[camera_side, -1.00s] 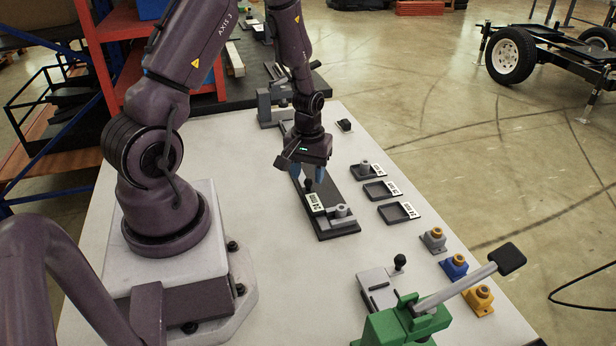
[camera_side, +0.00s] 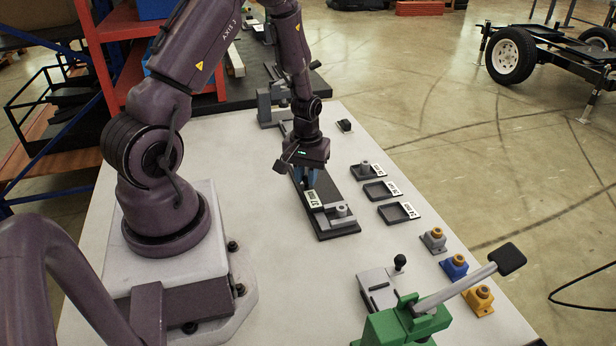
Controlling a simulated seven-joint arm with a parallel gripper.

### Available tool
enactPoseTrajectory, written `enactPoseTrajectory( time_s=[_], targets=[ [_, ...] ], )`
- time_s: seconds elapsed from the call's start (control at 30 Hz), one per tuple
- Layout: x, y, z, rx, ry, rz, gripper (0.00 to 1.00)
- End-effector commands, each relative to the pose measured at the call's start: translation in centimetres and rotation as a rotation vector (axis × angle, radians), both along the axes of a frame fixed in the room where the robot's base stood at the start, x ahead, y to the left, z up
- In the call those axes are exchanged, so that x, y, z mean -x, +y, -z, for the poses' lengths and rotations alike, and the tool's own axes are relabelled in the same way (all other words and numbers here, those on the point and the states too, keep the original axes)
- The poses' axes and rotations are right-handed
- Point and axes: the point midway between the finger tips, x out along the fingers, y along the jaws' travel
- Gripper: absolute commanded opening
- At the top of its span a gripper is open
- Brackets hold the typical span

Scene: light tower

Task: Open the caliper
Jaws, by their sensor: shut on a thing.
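The caliper, as I take it, is the long dark base (camera_side: 348,233) on the white table, with a white-labelled sliding part (camera_side: 313,199) and a grey round piece (camera_side: 340,211) at its near end. My gripper (camera_side: 308,183) points down over the middle of the caliper. Its blue fingers are shut on the black knob of the sliding part. The fingers hide the knob, and the gripper and arm cover part of the far half of the base.
Several black labelled trays (camera_side: 382,190) stand to the right; the far one holds a grey piece (camera_side: 365,170). A green lever fixture (camera_side: 404,325) and small grey, blue and yellow blocks (camera_side: 454,266) are nearer. A grey vise-like fixture (camera_side: 264,108) stands at the back.

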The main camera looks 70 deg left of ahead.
Motion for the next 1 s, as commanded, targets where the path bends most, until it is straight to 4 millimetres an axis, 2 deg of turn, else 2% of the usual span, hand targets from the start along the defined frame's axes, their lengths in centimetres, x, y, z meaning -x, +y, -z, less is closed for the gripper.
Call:
enactPoseTrajectory(
  time_s=[0.1, 0.37, 0.4, 0.47, 0.5, 0.83, 1.0],
  targets=[
    [0.0, 1.6, 0.0, -0.001, -0.001, -0.004, 0.0],
    [0.0, 1.8, 0.0, -0.002, -0.001, -0.001, 0.0],
    [0.0, 1.8, 0.0, -0.002, -0.001, -0.001, 0.29],
    [0.0, 1.8, 0.0, -0.002, -0.001, -0.001, 0.43],
    [0.0, 1.7, 0.0, -0.002, -0.001, -0.001, 0.46],
    [0.0, 1.7, -0.4, -0.002, -0.003, 0.0, 0.46],
    [-0.1, 1.7, -2.9, -0.004, -0.005, 0.0, 0.46]
  ],
)
